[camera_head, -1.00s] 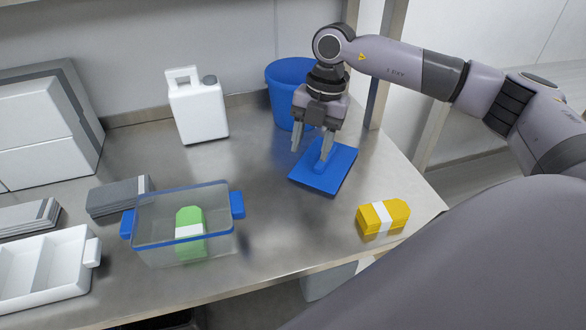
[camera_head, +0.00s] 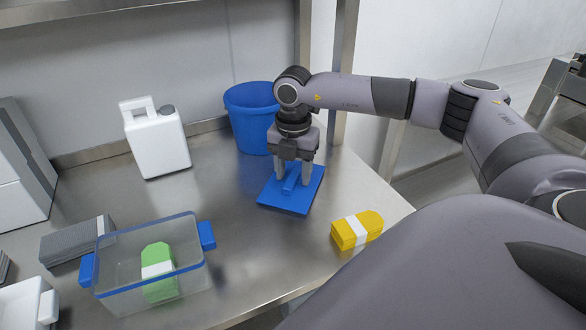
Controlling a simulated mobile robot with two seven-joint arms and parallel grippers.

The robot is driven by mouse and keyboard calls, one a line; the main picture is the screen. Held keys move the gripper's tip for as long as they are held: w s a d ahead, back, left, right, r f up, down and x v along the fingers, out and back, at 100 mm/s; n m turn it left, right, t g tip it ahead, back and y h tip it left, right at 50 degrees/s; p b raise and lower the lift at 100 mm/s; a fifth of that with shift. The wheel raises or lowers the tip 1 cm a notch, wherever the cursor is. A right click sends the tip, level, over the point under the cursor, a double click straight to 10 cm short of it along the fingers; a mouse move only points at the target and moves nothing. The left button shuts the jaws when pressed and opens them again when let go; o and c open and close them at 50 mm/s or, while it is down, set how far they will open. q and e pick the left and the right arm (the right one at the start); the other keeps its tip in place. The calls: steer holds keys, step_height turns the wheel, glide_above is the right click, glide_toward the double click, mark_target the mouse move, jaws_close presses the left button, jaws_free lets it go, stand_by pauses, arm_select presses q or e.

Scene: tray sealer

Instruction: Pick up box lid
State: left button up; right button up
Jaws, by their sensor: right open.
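The blue box lid (camera_head: 301,204) lies flat on the steel table, with a raised blue handle bar (camera_head: 292,181) on top. My right gripper (camera_head: 292,183) points straight down over the lid. Its two fingers are apart, one on each side of the handle; whether they touch it I cannot tell. The clear box (camera_head: 193,281) with a blue rim and blue side clips stands open at the front left. A green packet (camera_head: 158,287) with a white band is inside it. My left gripper is not in view.
A blue bucket (camera_head: 250,115) stands behind the right gripper, and a white jug (camera_head: 157,142) is to its left. A yellow packet (camera_head: 349,235) lies right of the lid near the table edge.

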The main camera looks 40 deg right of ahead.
jaws_close()
steer(key=shift+r, duration=0.1)
